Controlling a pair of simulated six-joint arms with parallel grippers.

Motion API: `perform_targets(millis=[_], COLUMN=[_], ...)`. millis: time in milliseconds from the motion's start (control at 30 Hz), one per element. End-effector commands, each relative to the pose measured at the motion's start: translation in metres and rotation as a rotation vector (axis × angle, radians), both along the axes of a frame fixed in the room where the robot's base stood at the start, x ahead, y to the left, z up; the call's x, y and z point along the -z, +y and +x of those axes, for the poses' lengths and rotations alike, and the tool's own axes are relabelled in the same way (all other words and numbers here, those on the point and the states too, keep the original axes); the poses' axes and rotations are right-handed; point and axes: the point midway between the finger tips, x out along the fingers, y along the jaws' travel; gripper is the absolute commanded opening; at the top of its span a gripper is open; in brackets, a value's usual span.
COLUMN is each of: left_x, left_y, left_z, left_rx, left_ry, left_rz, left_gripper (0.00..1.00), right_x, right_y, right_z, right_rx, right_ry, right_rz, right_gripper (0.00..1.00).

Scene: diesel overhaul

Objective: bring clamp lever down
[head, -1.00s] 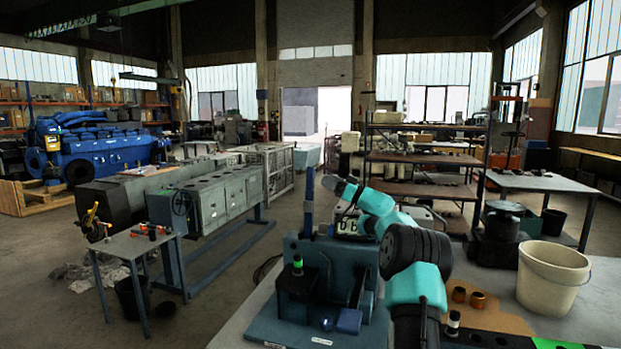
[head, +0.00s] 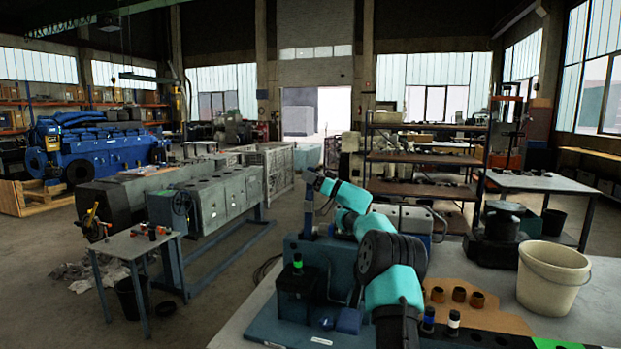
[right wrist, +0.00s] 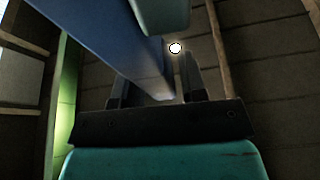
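An upright blue bar (head: 309,218), which looks like the clamp lever, stands at the left back of the blue fixture (head: 268,332) on the bench. My right gripper (head: 313,178) is at the bar's upper end, with my arm reaching in from the lower right. In the right wrist view, the blue bar (right wrist: 125,50) runs down between the two dark fingers of my right gripper (right wrist: 155,88). The fingers stand apart and look open around the bar; I cannot tell whether either touches it. My left gripper is not in view.
A black block with a green-topped knob (head: 297,262) sits at the fixture's front left. Copper-coloured rings (head: 459,294) lie on a brown board to the right of my arm. A cream bucket (head: 553,279) stands at the bench's right. Open floor lies left of the bench.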

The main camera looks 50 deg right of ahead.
Motion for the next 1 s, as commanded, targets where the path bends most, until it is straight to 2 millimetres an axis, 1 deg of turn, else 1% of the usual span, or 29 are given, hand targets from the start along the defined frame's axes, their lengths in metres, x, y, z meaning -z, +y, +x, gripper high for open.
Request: perform_targets(millis=[33, 300, 400, 767, 867, 1000], left_x=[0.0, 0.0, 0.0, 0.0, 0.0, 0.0], left_y=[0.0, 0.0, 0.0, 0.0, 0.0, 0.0], left_z=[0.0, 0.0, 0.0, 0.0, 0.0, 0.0], left_rx=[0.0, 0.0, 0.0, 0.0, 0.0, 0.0], left_ry=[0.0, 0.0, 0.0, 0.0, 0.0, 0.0], left_rz=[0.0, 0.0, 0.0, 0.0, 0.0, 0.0], left_gripper=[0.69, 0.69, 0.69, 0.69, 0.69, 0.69], right_x=[0.0, 0.0, 0.0, -0.001, -0.001, -0.002], right_y=[0.0, 0.0, 0.0, 0.002, 0.005, 0.015], right_z=[0.0, 0.0, 0.0, -0.001, -0.002, -0.005], right_rx=[0.0, 0.0, 0.0, -0.001, -0.002, -0.004], right_ry=[0.0, 0.0, 0.0, -0.003, -0.01, -0.028], right_rz=[0.0, 0.0, 0.0, -0.007, -0.022, -0.06], right_gripper=[0.34, 0.08, 0.0, 0.0, 0.0, 0.0])
